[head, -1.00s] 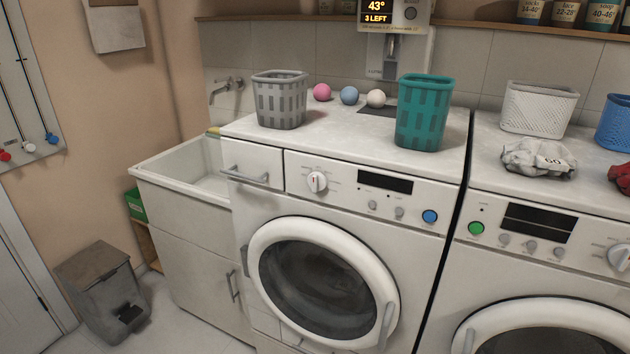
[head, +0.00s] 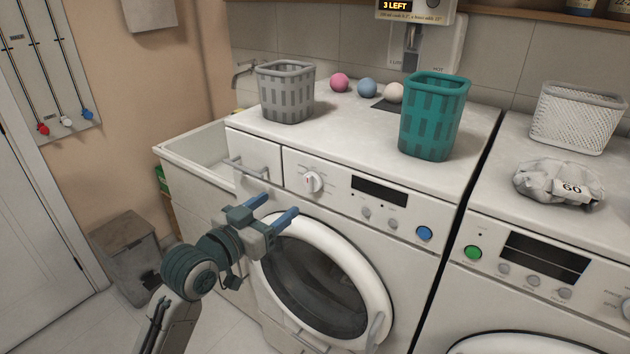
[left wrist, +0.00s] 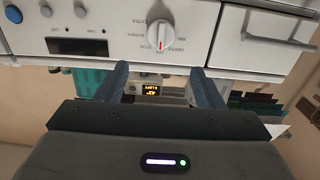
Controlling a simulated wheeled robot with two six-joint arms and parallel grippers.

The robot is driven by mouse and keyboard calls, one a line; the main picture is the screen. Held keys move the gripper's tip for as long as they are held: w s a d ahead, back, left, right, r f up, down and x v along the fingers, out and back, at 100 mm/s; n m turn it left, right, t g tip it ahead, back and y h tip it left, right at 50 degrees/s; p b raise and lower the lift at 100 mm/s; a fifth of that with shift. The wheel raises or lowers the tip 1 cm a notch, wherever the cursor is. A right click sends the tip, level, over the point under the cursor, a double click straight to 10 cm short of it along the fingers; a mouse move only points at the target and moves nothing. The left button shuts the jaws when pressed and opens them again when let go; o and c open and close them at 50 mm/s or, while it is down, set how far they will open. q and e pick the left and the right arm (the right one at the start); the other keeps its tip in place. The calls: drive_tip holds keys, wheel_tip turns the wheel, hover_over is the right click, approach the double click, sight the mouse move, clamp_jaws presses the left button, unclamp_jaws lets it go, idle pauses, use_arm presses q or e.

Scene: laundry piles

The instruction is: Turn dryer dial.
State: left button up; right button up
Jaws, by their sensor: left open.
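The dial (head: 312,182) is a round white knob on the front panel of the left white machine (head: 345,140); its pointer stands roughly upright. In the left wrist view the panel appears upside down, with the dial (left wrist: 160,28) showing a red mark and printed words around it. My left gripper (head: 274,208) is open and empty, in front of the panel, below and left of the dial and apart from it. Its blue fingers (left wrist: 158,78) show spread in the left wrist view, with the dial above the gap between them. My right gripper is not in view.
The panel also has a handled drawer (head: 254,160), a dark display (head: 379,190) and a blue button (head: 424,233). Grey (head: 286,92) and teal (head: 434,117) baskets stand on top. A second machine with a green button (head: 473,252) stands close on the right.

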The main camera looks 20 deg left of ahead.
sight(308, 182)
use_arm(q)
drive_tip(key=p+x, duration=0.2)
drive_tip(key=x, duration=0.7)
drive_tip(key=shift+x, duration=0.75)
drive_tip(key=c, duration=1)
